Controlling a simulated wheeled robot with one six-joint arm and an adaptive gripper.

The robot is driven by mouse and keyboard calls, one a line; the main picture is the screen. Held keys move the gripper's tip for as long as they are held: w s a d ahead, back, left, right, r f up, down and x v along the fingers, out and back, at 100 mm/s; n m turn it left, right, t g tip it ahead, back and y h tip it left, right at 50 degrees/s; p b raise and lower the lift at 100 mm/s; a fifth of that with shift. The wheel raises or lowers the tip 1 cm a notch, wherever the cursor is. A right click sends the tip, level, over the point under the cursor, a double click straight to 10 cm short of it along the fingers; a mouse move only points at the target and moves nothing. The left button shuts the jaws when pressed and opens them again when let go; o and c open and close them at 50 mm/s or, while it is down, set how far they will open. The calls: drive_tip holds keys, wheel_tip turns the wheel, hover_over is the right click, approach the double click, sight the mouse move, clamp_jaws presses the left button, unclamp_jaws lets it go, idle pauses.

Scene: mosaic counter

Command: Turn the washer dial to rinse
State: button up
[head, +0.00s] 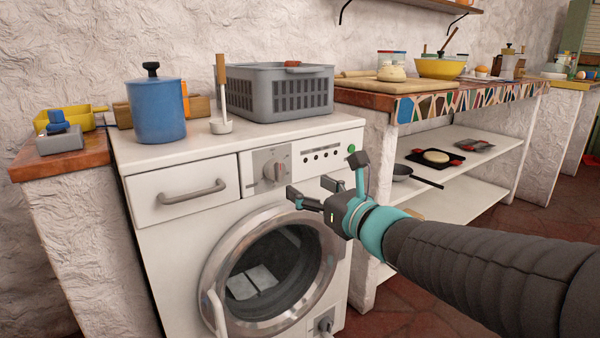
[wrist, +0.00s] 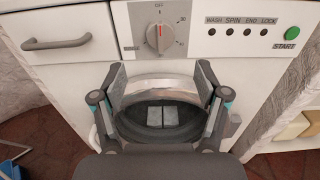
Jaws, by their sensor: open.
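The washer (head: 170,230) is a white front-loader with a round metal-rimmed door. Its dial (head: 273,171) is a grey knob on a grey panel, left of the row of indicators. In the wrist view the dial (wrist: 160,38) has a red mark at its upper part, under the printed OFF label. My gripper (head: 309,194) is open and empty in front of the washer, below and to the right of the dial. In the wrist view my gripper (wrist: 160,75) has its two fingers spread below the dial, apart from it.
A drawer with a grey handle (wrist: 57,43) is left of the dial. A green START button (wrist: 292,33) is at the right. A blue pot (head: 157,110), a ladle (head: 221,125) and a grey basket (head: 280,110) stand on top. A tiled counter (head: 470,100) is at the right.

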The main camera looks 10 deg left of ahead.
sight(280, 170)
drive_tip(key=x, duration=1.1)
drive_tip(key=shift+w+p, duration=0.1)
drive_tip(key=shift+p, duration=0.3)
drive_tip(key=c, duration=1.1)
